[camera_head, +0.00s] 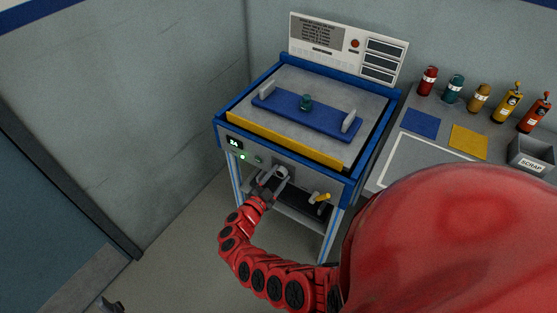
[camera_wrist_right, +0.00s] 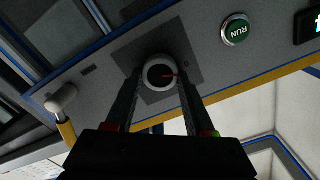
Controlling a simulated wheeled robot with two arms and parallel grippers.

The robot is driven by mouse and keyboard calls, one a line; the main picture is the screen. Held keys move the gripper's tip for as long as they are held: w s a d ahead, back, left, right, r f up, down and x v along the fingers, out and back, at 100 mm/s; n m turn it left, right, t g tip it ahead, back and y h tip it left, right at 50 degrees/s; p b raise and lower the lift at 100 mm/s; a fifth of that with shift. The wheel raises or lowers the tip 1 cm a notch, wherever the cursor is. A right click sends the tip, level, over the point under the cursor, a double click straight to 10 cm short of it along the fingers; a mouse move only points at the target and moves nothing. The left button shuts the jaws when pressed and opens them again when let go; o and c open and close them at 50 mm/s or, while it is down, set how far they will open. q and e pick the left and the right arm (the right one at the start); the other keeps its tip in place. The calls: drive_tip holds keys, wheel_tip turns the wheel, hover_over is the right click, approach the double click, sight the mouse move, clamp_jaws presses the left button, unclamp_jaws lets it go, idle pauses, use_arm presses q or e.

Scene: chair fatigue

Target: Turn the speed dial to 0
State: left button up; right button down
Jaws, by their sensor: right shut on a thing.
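The speed dial (camera_head: 283,173) is a round pale knob on the front panel of the blue-framed machine. In the right wrist view the dial (camera_wrist_right: 158,74) has a dark centre and a red pointer line toward the right. My right gripper (camera_head: 272,183) is at the dial, with one finger on each side of it in the wrist view, shut on it.
A small lit display (camera_head: 234,142) and the green RUN button (camera_wrist_right: 236,31) are on the same panel. A lever with a yellow handle (camera_head: 321,198) sticks out right of the dial. A bench (camera_head: 400,160) with several bottles and a scrap bin (camera_head: 531,158) stands at the right.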

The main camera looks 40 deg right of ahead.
drive_tip(key=shift+n, duration=0.6)
drive_tip(key=shift+c, duration=1.3)
unclamp_jaws()
drive_tip(key=b+v, duration=0.1)
drive_tip(key=v, duration=1.6)
drive_tip(key=shift+a, duration=0.25)
